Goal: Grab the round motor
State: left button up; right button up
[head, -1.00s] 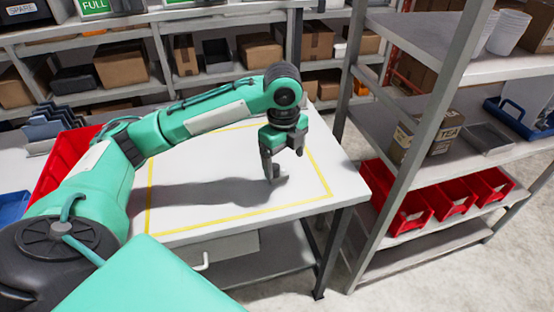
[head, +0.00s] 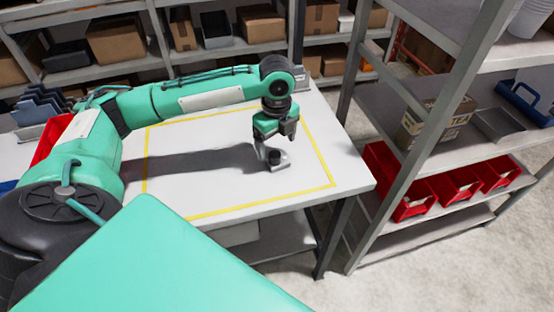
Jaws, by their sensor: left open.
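The round motor (head: 279,165), a small grey piece with a dark round part, sits on the white table inside the yellow outline, towards its right side. My left gripper (head: 277,146) points down just above and behind the motor in the head view. It is open with nothing between its fingers. One finger overlaps the motor's left edge in the picture; I cannot tell whether it touches. My right gripper is out of view.
The white table (head: 205,185) is otherwise clear inside the yellow outline. A red bin (head: 48,140) and dark racks (head: 40,105) are at its left. A metal shelf with red bins (head: 395,185) stands close on the right. Shelves with cardboard boxes (head: 115,40) run behind.

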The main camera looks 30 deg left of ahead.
aim_at(277, 151)
pick_arm(q)
notch_tip(277, 151, down, 4)
jog(key=shift+s+r, duration=0.1)
jog(key=shift+f+p, duration=0.2)
jog(key=shift+p, duration=0.1)
jog(key=shift+c, duration=0.6)
jog(key=c, duration=1.1)
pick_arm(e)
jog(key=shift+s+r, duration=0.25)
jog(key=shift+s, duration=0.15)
